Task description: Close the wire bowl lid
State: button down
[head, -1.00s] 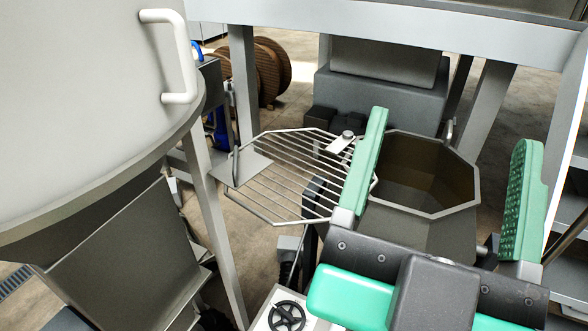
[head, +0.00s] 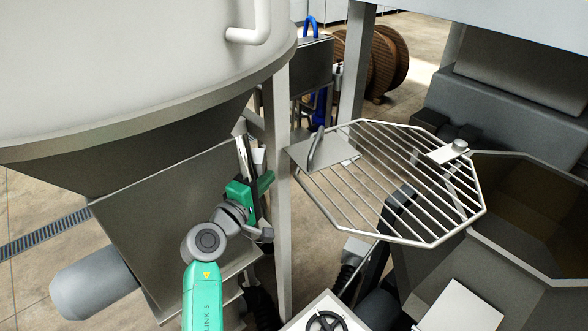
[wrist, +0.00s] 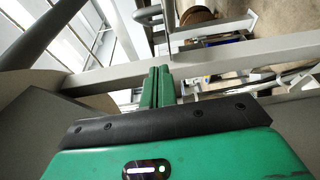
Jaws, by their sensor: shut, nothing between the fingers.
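The wire bowl lid (head: 390,180) is an eight-sided grid of metal rods with a plate and an upright handle (head: 316,148) at its left end. In the head view it is swung out to the left of the bowl (head: 530,205), overlapping only its left edge, so the bowl stands open. My gripper (head: 264,183) is left of the lid, beside a grey upright post, and touches no part of the lid that I can see. In the wrist view its green fingers (wrist: 160,78) are together and empty.
The grey post (head: 278,200) stands between my gripper and the lid. A large hopper (head: 140,80) hangs over the left side. A hand wheel (head: 326,322) is at the bottom. A wooden cable reel (head: 390,60) stands behind.

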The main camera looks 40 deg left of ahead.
aim_at(299, 172)
jog(key=shift+w+d+r+p, duration=0.1)
jog(key=shift+w+d+p, duration=0.25)
jog(key=shift+w, duration=1.15)
jog(key=shift+w+d+f+p, duration=0.1)
jog(key=shift+w+d+p, duration=0.25)
jog(key=shift+w, duration=1.15)
jog(key=shift+w+d+r+p, duration=0.1)
jog(key=shift+w+d+p, duration=0.25)
jog(key=shift+w, duration=1.15)
jog(key=shift+a, duration=0.1)
